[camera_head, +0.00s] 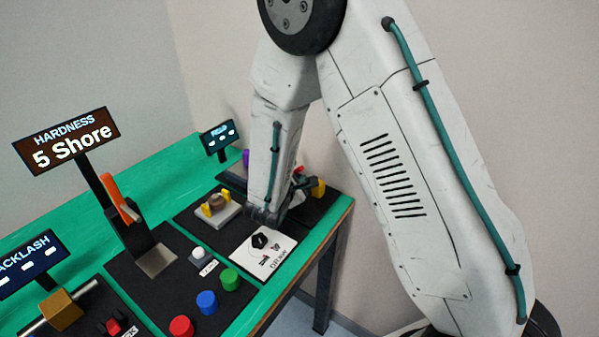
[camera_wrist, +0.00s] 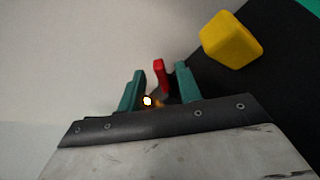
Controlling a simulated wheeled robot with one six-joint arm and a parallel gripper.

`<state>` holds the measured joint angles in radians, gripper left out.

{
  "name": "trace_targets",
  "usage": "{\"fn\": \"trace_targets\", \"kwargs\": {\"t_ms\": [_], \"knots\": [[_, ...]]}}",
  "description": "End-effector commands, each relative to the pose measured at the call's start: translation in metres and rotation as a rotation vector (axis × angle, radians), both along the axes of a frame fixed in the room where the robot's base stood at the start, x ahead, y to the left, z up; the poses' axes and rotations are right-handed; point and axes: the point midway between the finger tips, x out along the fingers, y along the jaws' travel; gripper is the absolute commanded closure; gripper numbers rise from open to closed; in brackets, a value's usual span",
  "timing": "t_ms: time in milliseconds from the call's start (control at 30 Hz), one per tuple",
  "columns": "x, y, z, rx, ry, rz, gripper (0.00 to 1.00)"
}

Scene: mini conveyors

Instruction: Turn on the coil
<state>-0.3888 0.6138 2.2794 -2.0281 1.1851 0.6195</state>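A red, upright part (camera_wrist: 159,68), perhaps a switch lever, shows between the teal fingers of my gripper (camera_wrist: 160,88) in the wrist view. The fingers are apart, with gaps beside the red part; I cannot tell whether either touches it. A small bright glow (camera_wrist: 147,101) shows near the left finger's base. In the head view a bit of red (camera_head: 299,170) shows beside my wrist, and my gripper is mostly hidden there. A brown round piece (camera_head: 218,202) between yellow blocks sits on a white base; I cannot tell whether it is the coil.
A yellow block (camera_wrist: 230,40) is right of the fingers, also in the head view (camera_head: 318,188). A small screen (camera_head: 218,138) stands behind. A white plate with a black knob (camera_head: 259,241) is in front. Coloured buttons (camera_head: 207,302) and a hardness display (camera_head: 66,140) are left.

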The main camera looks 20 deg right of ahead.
Motion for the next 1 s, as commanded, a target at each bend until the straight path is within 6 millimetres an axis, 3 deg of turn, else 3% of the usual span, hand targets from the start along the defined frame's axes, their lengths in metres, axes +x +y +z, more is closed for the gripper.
{"fn": "trace_targets", "kwargs": {"t_ms": [367, 500, 1000], "knots": [[0.0064, -0.0065, -0.0021, 0.0, 0.0, -0.001, 0.65], [0.0063, -0.0065, -0.002, -0.001, 0.0, -0.002, 1.0], [0.0035, -0.0071, -0.0055, 0.046, -0.064, -0.001, 1.0]]}}
